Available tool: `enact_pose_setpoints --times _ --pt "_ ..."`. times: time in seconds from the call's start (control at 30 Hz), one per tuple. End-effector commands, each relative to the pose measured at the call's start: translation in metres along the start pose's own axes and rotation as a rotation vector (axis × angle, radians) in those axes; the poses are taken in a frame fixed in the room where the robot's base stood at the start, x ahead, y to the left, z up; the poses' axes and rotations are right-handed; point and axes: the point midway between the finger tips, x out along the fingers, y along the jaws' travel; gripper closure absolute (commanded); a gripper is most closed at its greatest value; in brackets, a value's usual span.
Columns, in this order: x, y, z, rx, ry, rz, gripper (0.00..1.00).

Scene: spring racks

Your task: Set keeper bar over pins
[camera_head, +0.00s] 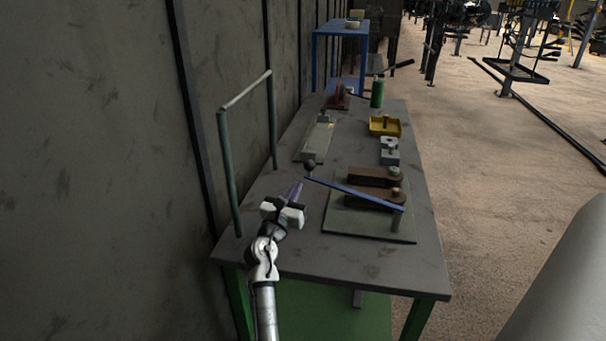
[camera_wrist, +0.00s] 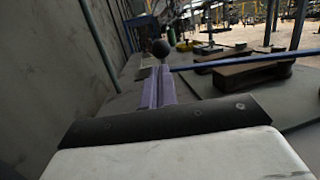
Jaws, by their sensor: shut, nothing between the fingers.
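A long blue bar (camera_head: 352,191), which I take to be the keeper bar, slants over a dark base plate (camera_head: 345,222) holding two rusty brown blocks (camera_head: 374,177). Its right end is by a short upright post (camera_head: 396,219). A black ball knob (camera_head: 310,164) is at its left end; it also shows in the wrist view (camera_wrist: 161,47), with the blue bar (camera_wrist: 240,61) running right. Round pin-like heads (camera_head: 395,191) show on the blocks. My gripper (camera_head: 299,185) is shut and empty, its purple fingers just short of the knob; I cannot tell whether they touch.
A grey tabletop (camera_head: 290,243) carries a pale plate (camera_head: 318,140), a yellow tray (camera_head: 385,126), a small grey block (camera_head: 389,152) and a green cylinder (camera_head: 377,94). A pipe frame (camera_head: 226,165) stands at the left edge by the wall. The front of the tabletop is clear.

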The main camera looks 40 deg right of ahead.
Motion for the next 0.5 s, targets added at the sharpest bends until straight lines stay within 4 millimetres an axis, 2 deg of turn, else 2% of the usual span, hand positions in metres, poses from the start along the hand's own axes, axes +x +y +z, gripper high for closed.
enact_pose_setpoints --times 0.03,0.2,0.33,0.5 --pt "0.012 0.0 0.002 -0.001 -0.001 -0.002 1.0" --pt "0.04 0.0 0.002 0.0 -0.001 0.0 1.0" --pt "0.053 0.0 0.001 0.0 0.0 -0.001 1.0" --pt "0.06 0.0 0.0 0.0 0.0 0.0 1.0"
